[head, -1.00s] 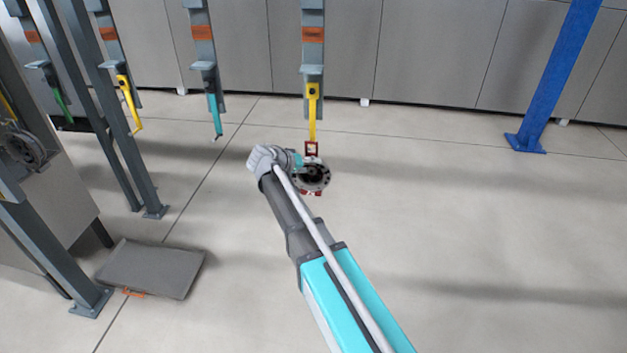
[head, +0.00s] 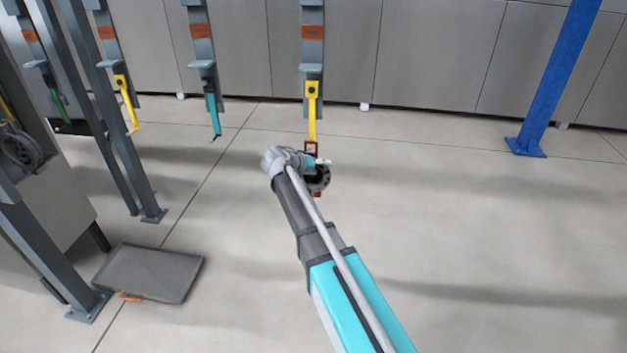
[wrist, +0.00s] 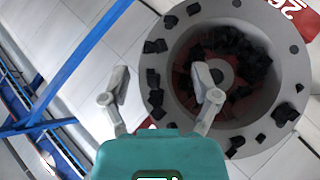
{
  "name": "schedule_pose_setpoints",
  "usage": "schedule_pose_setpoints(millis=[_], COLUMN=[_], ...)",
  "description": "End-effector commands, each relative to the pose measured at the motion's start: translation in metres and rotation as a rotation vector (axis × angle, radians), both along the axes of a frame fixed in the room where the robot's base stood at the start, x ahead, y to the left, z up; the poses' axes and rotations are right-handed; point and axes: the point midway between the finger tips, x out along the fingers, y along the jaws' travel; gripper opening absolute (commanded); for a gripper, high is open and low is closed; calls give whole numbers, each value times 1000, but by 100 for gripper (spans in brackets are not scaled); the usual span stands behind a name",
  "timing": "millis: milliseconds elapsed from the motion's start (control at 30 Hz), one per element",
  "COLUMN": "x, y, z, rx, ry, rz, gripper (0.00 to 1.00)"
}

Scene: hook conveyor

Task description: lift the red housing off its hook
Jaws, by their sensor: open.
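The red housing (head: 311,147) hangs from a yellow hook (head: 312,105). Its round grey flange is partly hidden behind my wrist in the head view. In the wrist view the housing's flange (wrist: 155,100) shows as a thick grey ring with dark holes around a wide bore, with red at the upper right. My gripper (wrist: 162,83) is open and empty. Its left finger lies outside the ring's left rim, and its right finger lies over the bore, so the rim shows between them. I cannot tell whether the fingers touch it.
A teal hook (head: 213,112), a yellow hook (head: 128,103) and a green hook (head: 61,104) hang further left. Grey posts (head: 112,120) stand at the left, near a grey panel (head: 150,272) low over the floor. A blue post (head: 553,75) stands right. Floor at the right is clear.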

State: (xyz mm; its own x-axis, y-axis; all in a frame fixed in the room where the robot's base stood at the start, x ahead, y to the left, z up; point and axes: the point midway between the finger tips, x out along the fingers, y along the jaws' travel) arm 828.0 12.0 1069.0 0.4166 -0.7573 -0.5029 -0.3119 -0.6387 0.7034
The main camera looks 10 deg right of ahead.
Motion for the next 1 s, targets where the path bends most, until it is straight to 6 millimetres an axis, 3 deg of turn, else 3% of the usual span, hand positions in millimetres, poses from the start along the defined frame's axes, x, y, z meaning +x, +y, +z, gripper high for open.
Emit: schedule_pose_setpoints(millis=[667,1000], x=[3,3], y=[-5,-5], z=[-4,-4], rx=[0,0], ry=[0,0], rz=[2,2], gripper=[79,18])
